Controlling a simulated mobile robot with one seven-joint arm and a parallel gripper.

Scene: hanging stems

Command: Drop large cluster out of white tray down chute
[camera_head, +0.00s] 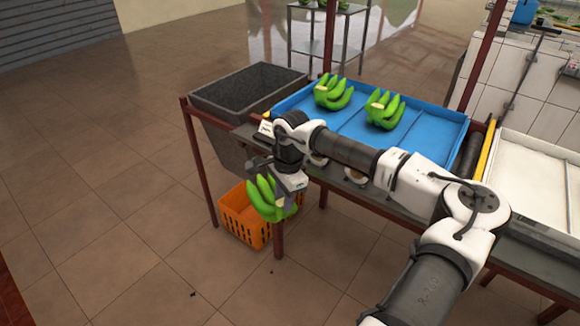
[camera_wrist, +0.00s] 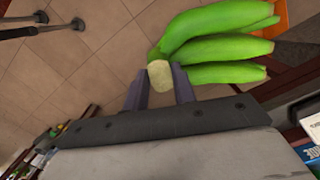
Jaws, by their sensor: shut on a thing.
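My gripper (camera_head: 284,178) is shut on a green banana cluster (camera_head: 268,201), holding it by its pale cut crown. In the wrist view, both fingers of my gripper (camera_wrist: 160,88) flank the crown and the cluster (camera_wrist: 220,45) points up and right. The cluster hangs in front of the orange crate (camera_head: 238,218) in the head view; its height above the crate is unclear. The dark grey speckled chute (camera_head: 215,106), an open-topped hopper, stands behind and left of my gripper. The white tray (camera_head: 540,165) at the far right shows no fruit in its visible part.
A blue tray (camera_head: 425,152) holds two green clusters, one left (camera_head: 333,93) and one right (camera_head: 384,109). A red-brown frame post (camera_head: 277,230) stands beside the crate. A metal rack (camera_head: 328,40) stands behind. The tiled floor at left is clear.

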